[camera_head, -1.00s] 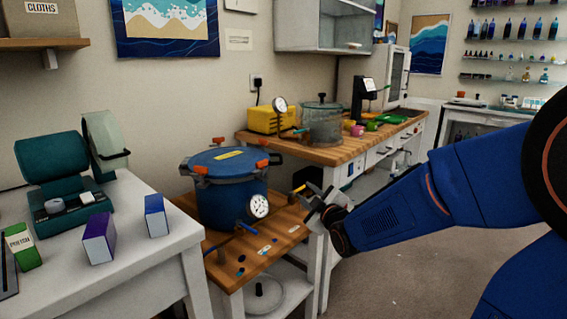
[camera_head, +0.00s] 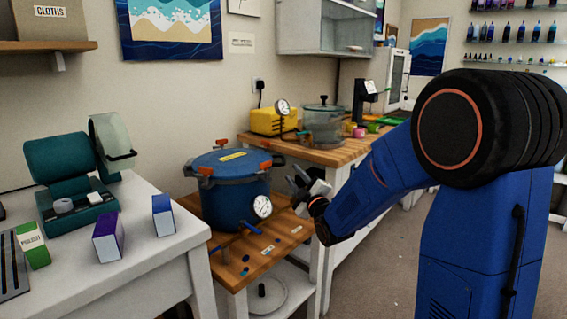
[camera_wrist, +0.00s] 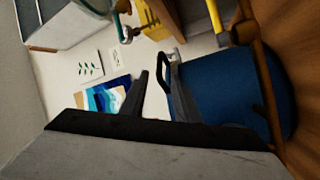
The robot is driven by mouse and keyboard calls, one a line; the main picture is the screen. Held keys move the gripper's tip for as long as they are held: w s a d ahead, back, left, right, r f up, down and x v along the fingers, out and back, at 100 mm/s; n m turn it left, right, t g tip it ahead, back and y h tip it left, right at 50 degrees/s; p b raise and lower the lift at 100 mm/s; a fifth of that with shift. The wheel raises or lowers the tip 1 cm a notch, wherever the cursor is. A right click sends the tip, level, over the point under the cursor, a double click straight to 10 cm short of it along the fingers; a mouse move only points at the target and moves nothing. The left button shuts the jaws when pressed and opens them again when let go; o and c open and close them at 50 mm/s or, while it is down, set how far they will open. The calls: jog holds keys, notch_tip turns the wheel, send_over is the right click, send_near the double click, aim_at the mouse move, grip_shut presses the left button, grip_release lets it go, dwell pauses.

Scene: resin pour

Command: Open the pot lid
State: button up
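The blue pot (camera_head: 232,203) stands upright on a low wooden-topped stand in the head view. Its lid (camera_head: 232,160) sits on top with a yellow label, and orange clamps (camera_head: 265,167) show around the rim. A round dial gauge (camera_head: 262,206) is in front of its right side. My gripper (camera_head: 303,184) is just right of the pot, around lid height or a little below, apart from it in this view. Its fingers are spread and nothing shows between them. In the wrist view the blue pot (camera_wrist: 225,95) fills the right side, sideways, partly hidden by a finger.
A white table (camera_head: 150,245) with a teal machine (camera_head: 70,170) and small boxes stands left of the pot. A wooden counter (camera_head: 335,152) with a yellow case (camera_head: 272,121) and a glass vessel (camera_head: 322,125) is behind. Open floor lies right of the stand.

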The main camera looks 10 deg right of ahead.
aim_at(283, 160)
jog(key=x, duration=1)
grip_shut()
